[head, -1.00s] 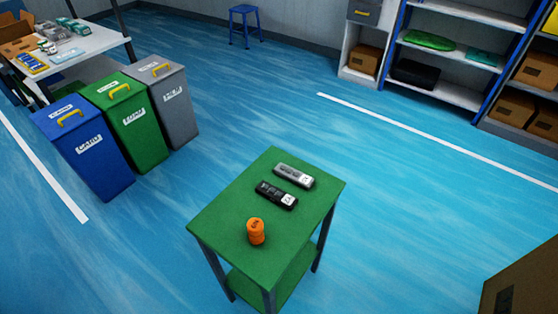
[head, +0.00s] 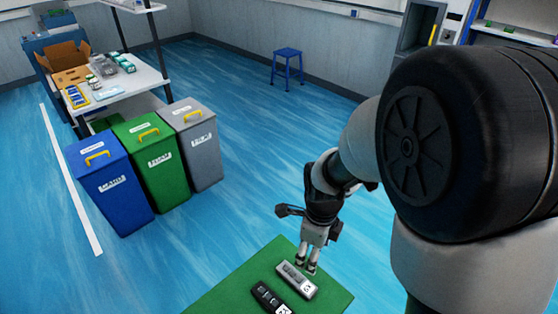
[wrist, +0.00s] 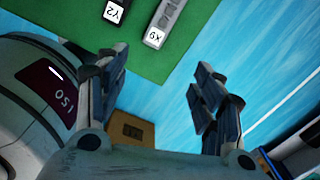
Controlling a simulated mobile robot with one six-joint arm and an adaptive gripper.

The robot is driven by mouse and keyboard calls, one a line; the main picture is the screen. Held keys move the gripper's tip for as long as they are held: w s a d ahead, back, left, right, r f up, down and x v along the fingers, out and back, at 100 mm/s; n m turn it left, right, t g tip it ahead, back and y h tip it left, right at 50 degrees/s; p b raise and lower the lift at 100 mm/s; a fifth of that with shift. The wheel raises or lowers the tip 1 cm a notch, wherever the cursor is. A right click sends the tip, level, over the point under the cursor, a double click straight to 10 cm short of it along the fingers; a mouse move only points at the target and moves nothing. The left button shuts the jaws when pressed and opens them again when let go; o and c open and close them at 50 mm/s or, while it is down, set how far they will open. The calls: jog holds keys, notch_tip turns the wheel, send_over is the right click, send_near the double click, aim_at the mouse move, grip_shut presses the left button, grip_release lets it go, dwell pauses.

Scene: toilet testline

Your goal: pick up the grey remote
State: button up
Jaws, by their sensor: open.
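The grey remote (head: 296,281) lies on the green table (head: 235,285), near its far corner. It has a white label at one end; in the wrist view the grey remote (wrist: 166,20) is at the top, cut off by the frame edge. My gripper (head: 306,268) appears just beyond the remote in the head view, pointing down. In the wrist view my gripper (wrist: 155,78) has its fingers spread wide, with nothing between them. The remote lies outside the fingers there. Whether the fingertips touch the table is unclear.
A black remote (head: 270,298) lies beside the grey one; it also shows in the wrist view (wrist: 108,28). Blue (head: 113,190), green (head: 158,165) and grey (head: 199,150) bins stand left of the table. A blue stool (head: 288,67) stands behind. Floor between is clear.

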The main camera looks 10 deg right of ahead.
jog(key=f+m, duration=0.1)
jog(key=m, duration=0.1)
jog(key=m+b, duration=0.1)
jog(key=b, duration=0.2)
send_over(305, 285)
notch_tip(305, 285, down, 13)
jog(key=shift+s, duration=0.1)
jog(key=shift+f+b, duration=1.5)
jog(key=shift+f, duration=1.55)
jog(key=shift+r, duration=0.1)
jog(key=c, duration=1.2)
